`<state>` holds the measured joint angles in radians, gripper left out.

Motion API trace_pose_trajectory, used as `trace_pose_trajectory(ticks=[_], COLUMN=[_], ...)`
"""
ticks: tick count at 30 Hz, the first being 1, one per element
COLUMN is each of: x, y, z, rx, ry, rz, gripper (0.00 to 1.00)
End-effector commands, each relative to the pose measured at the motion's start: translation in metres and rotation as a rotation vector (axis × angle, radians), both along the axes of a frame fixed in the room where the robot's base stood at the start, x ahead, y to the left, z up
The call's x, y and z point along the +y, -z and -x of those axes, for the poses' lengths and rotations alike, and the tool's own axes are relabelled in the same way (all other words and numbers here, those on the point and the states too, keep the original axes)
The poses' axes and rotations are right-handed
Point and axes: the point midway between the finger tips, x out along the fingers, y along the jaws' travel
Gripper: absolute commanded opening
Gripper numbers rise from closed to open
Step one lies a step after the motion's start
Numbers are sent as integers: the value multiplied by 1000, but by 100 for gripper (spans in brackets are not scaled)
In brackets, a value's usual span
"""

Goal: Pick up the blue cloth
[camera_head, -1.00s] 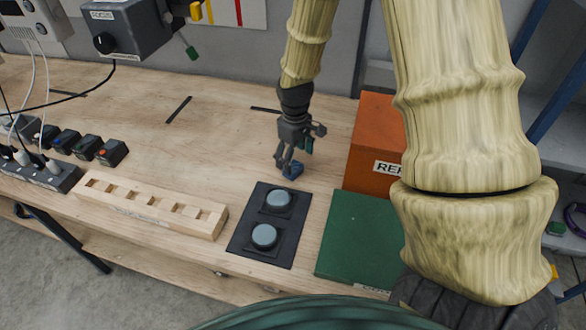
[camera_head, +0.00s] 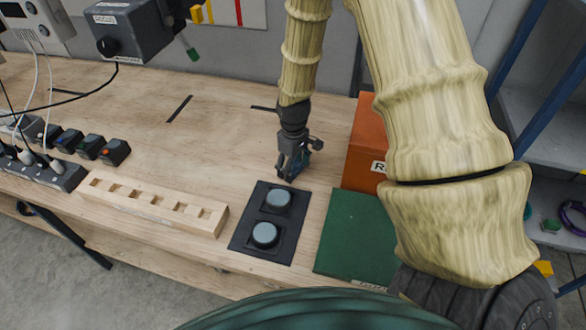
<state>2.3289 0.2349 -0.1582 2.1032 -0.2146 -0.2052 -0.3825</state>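My gripper (camera_head: 290,174) points down just above the wooden bench, behind the black pad with two round buttons. It is small and dark here, and I cannot make out a gap between its fingers. A dark blue patch (camera_head: 301,163) shows at the right side of the fingers. It may be the blue cloth or part of the gripper; I cannot tell. No separate piece of blue cloth shows on the bench around the gripper, so the fingers may be hiding it.
The black button pad (camera_head: 248,226) lies just in front of the gripper. An orange box (camera_head: 363,150) and a green panel (camera_head: 350,235) are to the right. A wooden slotted block (camera_head: 150,209) and several small dark blocks (camera_head: 89,147) are left. The bench behind-left is mostly clear.

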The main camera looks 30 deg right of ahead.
Motion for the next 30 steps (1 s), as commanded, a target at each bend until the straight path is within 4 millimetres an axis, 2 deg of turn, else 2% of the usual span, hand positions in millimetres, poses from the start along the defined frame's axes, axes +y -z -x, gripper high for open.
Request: trace_pose_trajectory(ticks=[1,3,8,19,30], x=[0,0,0,0,1], y=[0,0,0,-5,-35], z=[0,0,0,0,2], rx=[0,0,0,-1,0], ry=[0,0,0,0,0], rz=[0,0,0,0,0], gripper=[51,38,34,34,34])
